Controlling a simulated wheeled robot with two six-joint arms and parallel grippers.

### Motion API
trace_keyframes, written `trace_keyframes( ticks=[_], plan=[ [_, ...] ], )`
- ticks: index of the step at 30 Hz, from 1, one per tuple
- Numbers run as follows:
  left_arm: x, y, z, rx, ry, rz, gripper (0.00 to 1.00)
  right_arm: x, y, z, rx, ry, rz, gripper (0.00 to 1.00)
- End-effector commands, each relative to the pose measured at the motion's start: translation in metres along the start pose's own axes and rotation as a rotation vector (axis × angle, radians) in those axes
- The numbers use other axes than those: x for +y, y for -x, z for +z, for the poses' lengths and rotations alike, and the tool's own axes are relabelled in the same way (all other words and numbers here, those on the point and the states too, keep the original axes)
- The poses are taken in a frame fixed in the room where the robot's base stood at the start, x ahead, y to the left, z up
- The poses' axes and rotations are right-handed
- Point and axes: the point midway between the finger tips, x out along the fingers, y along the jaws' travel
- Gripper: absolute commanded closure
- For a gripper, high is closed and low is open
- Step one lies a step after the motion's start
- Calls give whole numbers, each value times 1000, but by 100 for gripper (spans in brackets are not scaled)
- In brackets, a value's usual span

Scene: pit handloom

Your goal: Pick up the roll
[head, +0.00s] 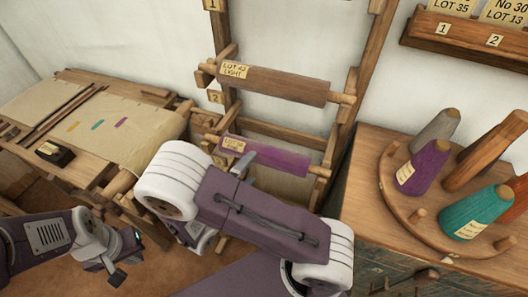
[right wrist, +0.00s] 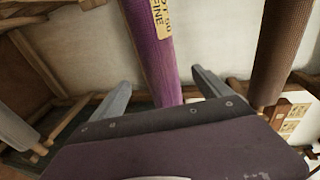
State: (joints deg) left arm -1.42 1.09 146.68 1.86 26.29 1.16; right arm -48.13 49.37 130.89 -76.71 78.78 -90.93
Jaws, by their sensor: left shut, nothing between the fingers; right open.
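A purple roll (head: 285,162) with a yellow label lies across the lower rests of the wooden rack, partly hidden by my right arm. In the right wrist view the purple roll (right wrist: 150,45) runs between the two fingers of my right gripper (right wrist: 160,84). Those fingers are apart, one on each side of it; I cannot tell whether they touch it. In the head view one right finger shows near the roll, and the rest is hidden. A brown roll (head: 275,84) labelled LOT 43 LIGHT sits higher on the rack. My left gripper (head: 130,260) is shut and empty at lower left.
The rack's upright (head: 345,120) stands close on the right. A wooden cabinet (head: 362,180) at right bears a round board (head: 400,205) with several thread cones. The loom (head: 150,125) with cream cloth is at left. A label shelf (head: 470,45) hangs at upper right.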

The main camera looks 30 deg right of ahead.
Motion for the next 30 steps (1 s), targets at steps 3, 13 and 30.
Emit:
trace_keyframes(
  ticks=[3, 13, 30],
  plan=[
    [0, -3, 0, 0, 0, 0, 100, 1, -18, -1, 5, -1, 0, 12],
    [0, -7, 1, 0, 0, 0, 100, 2, -52, -3, 8, 1, 1, 12],
    [0, -8, 1, 0, 0, 0, 100, 1, -75, -2, 1, -1, 1, 59]
  ],
)
